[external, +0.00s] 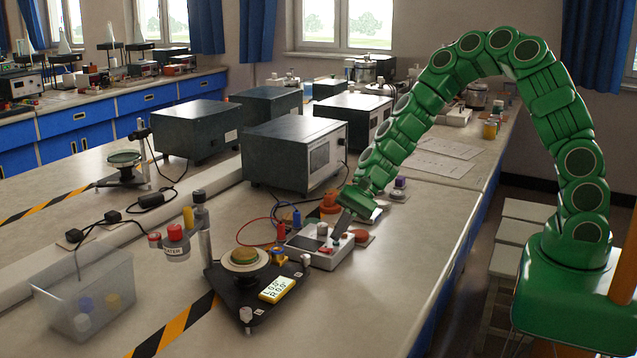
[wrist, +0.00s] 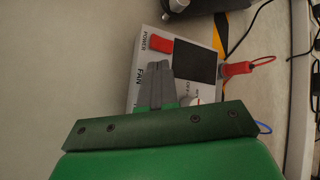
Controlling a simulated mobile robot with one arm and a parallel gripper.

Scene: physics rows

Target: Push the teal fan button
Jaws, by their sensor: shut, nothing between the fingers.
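The white control box (external: 316,246) stands on the bench in the external view. It also shows in the wrist view (wrist: 144,92), with printed POWER and FAN labels, a dark panel (wrist: 194,62) and a red switch (wrist: 160,45). My gripper (external: 341,224) is shut and empty, pointing down over the box. In the wrist view my gripper's grey fingertips (wrist: 158,66) lie together beside the FAN label, below the red switch. I cannot make out the teal fan button; my fingers cover part of the box face there. I cannot tell whether the fingertips touch the box.
A red plug (wrist: 236,69) with a cable sits at the box's right side in the wrist view. A clear bin (external: 85,305) stands farther left. A grey instrument (external: 295,155) is behind.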

